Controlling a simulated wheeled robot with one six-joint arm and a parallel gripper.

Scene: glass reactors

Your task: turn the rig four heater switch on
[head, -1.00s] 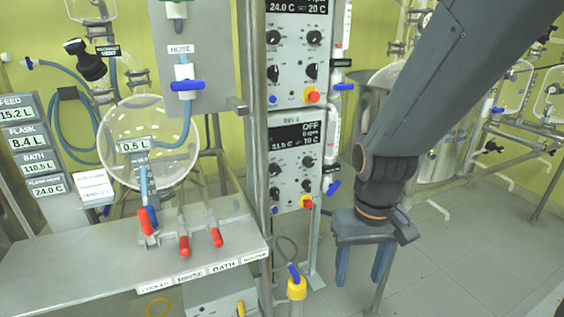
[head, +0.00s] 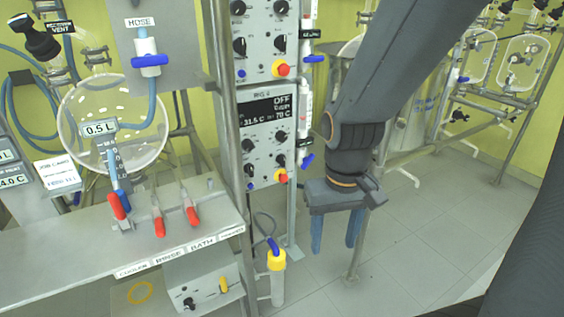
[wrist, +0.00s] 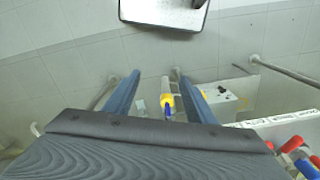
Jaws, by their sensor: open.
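A white control panel (head: 262,150) hangs on the metal frame in the middle of the head view. Its label seems to read RIG 4, and its dark display (head: 270,108) shows OFF, 31.5 C and 70 C. I cannot tell which control is the heater switch. My gripper (head: 335,245) points down, right of and below this panel, apart from it. Its blue fingers are spread and empty; they also show in the wrist view (wrist: 156,78).
A similar panel (head: 262,40) is above. A yellow-capped cylinder (head: 276,262) stands below, left of my gripper. A bench (head: 80,245) with red-handled valves (head: 158,226) and a lower box (head: 195,285) are at left. Blue-handled valves (head: 307,160) stick out beside the panel. Floor is open at right.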

